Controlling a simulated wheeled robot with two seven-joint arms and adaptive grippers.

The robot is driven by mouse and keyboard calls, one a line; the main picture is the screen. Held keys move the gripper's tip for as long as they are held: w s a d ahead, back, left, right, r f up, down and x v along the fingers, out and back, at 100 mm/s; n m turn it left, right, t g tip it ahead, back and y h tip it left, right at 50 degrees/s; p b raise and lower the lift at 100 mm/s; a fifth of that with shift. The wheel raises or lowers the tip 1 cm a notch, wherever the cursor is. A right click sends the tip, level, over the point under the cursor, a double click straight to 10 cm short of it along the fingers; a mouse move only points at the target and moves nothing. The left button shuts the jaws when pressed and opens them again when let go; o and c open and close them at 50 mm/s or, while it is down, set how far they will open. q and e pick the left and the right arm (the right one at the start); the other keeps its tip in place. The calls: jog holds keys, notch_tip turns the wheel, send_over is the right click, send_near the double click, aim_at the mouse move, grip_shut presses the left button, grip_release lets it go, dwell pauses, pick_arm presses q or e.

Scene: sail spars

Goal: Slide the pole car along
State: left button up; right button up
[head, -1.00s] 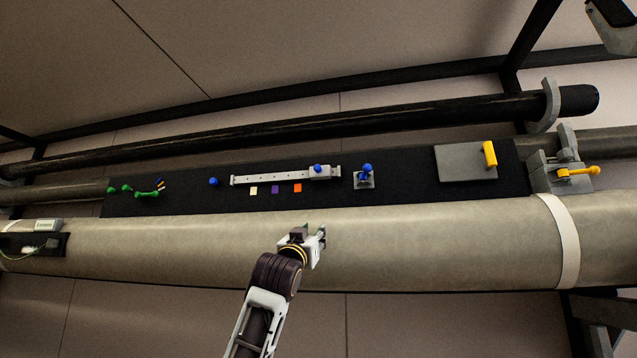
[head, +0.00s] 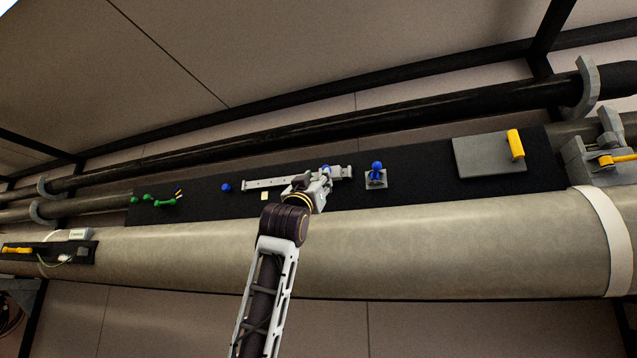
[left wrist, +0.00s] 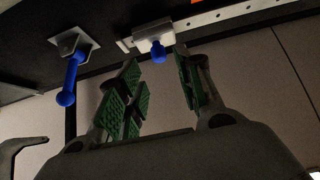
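The pole car (left wrist: 150,37) is a light grey block with a blue knob (left wrist: 158,52), at one end of the grey rail (left wrist: 232,13). In the head view the car (head: 341,172) is at the right end of the rail (head: 266,183), partly hidden by my gripper. My left gripper (head: 323,184) is over the car's near side. In the left wrist view the left gripper (left wrist: 162,80) is open and empty, its green-padded fingers apart. The knob shows just beyond the fingertips, between them; I cannot tell whether they touch it. My right gripper is out of view.
A blue lever on a grey plate (head: 376,180) stands right of the rail, and a blue knob (head: 226,188) left of it. A cream square (head: 264,196) lies below the rail. A grey panel with a yellow handle (head: 516,145) is farther right. The large pale spar (head: 440,240) runs in front.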

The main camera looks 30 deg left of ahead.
pick_arm(q)
jog(key=p+x, duration=0.7)
jog(key=x, duration=0.1)
jog(key=shift+s+d, duration=0.15)
jog(key=c, duration=0.4)
jog(key=shift+f, duration=0.1)
grip_shut()
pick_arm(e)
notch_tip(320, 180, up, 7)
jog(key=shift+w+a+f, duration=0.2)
